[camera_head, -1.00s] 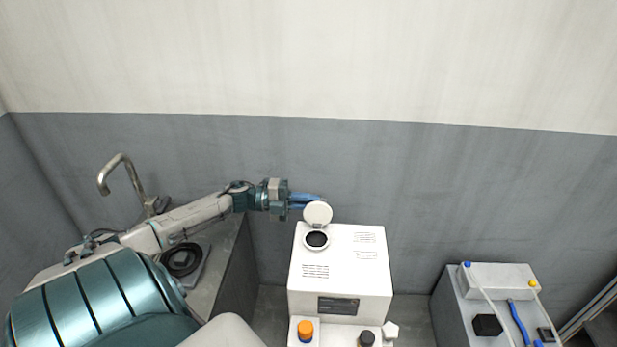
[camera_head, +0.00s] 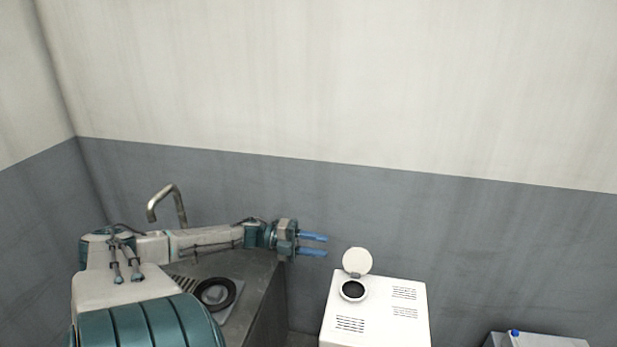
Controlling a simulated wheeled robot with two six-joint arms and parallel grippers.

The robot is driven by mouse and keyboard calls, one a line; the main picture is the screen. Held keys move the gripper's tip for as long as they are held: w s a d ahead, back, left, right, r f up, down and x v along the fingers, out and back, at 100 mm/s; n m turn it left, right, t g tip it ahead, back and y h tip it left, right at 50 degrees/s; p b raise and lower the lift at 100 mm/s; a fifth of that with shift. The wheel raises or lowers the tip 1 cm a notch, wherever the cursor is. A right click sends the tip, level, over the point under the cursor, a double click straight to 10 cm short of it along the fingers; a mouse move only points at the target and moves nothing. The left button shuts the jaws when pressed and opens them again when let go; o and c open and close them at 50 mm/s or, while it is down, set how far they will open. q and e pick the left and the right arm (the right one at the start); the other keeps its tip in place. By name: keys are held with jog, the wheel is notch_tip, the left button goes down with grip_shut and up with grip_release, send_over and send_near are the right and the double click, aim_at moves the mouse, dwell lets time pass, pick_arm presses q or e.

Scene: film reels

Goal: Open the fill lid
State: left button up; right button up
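The fill lid (camera_head: 357,261) is a round white disc. It stands raised at the back of the round dark fill opening (camera_head: 353,290) on top of the white machine (camera_head: 382,313). My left gripper (camera_head: 314,245) has blue fingers, spread apart with nothing between them. It is to the left of the lid and clear of it, above the gap between the counter and the machine. The machine's front is below the picture edge. My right gripper is not in view.
A grey counter (camera_head: 262,288) with a curved metal faucet (camera_head: 168,197) and a black ring (camera_head: 215,294) is at the left. A grey box (camera_head: 550,341) shows at the lower right. A grey and white wall closes off the back.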

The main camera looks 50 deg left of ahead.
pick_arm(q)
jog(key=shift+v, duration=1.3)
